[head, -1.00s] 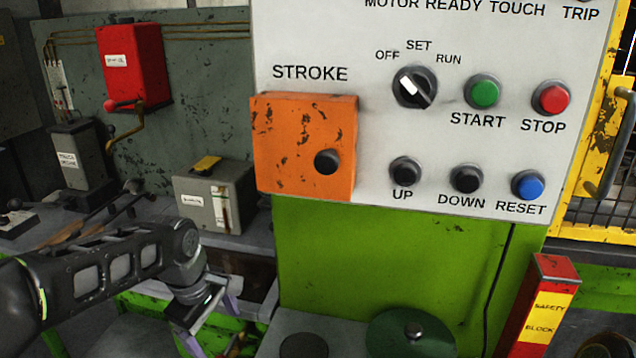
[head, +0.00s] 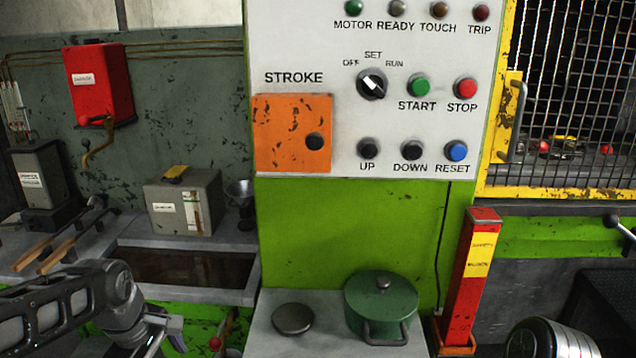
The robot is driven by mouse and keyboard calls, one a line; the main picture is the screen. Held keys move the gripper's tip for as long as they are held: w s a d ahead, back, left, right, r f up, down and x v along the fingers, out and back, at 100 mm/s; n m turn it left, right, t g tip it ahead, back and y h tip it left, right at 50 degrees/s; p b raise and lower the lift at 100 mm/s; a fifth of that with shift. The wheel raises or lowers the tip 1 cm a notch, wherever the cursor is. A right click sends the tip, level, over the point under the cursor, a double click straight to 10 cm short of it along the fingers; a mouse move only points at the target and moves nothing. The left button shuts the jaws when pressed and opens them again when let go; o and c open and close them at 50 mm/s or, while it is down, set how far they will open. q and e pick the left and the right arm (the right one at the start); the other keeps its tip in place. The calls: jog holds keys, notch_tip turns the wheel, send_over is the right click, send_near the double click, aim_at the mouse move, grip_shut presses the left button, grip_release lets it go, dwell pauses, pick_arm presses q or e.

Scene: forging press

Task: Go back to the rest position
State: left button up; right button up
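My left arm comes in from the lower left in the head view. My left gripper (head: 160,338) is at the bottom edge, partly cut off, in front of the bench and below its sunken trough; whether its fingers are open or shut does not show. It touches nothing that I can see. My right gripper is not in view. The white control panel (head: 440,125) is ahead, with an orange STROKE cover (head: 290,140) and a selector knob (head: 372,84) under the word SET. The knob's white mark points to the upper left.
A green lidded pot (head: 380,310) and a dark round disc (head: 293,319) are on the grey ledge below the panel. A red safety block (head: 470,285) stands to their right. A grey box (head: 187,203) sits on the left bench. A yellow-framed mesh guard (head: 575,90) is at right.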

pick_arm(q)
jog(key=s+d+f+m+h, duration=0.1)
jog(key=d+f+m, duration=0.4)
jog(key=f, duration=0.5)
jog(key=s+d+f+m+h, duration=0.1)
jog(key=d+f+m+h, duration=0.1)
jog(key=d+f, duration=0.7)
jog(key=s+d+f+m+p, duration=0.1)
jog(key=s+d+f+m, duration=0.2)
jog(key=s+f, duration=0.4)
jog(key=s+d+f+m+g, duration=0.1)
jog(key=s+d+f+m, duration=0.2)
jog(key=s+f, duration=0.4)
jog(key=shift+s+d+p, duration=0.35)
jog(key=shift+s+d, duration=0.15)
jog(key=shift+s, duration=0.05)
